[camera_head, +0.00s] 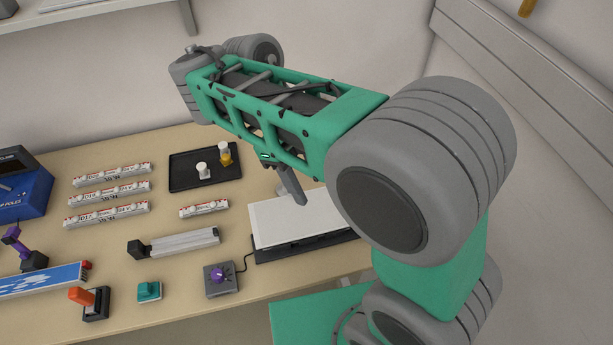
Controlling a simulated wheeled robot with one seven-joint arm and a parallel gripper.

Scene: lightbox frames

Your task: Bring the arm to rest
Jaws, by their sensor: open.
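My green and grey arm rises from the lower right and reaches left across the upper middle of the head view. My gripper (291,184) is mostly hidden behind the green link. One dark finger shows below the link, pointing down over the far left part of a white lightbox panel (290,220). Nothing shows held at the visible finger, and the gripper is open. The right part of the panel is hidden behind my arm.
The tan table (120,240) holds a black tray (185,180) with two small containers, several white strips (110,191), a grey bar (184,242), a purple-knobbed box (220,279), a teal button (149,291) and an orange-handled switch (90,299). A shelf (90,14) hangs upper left.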

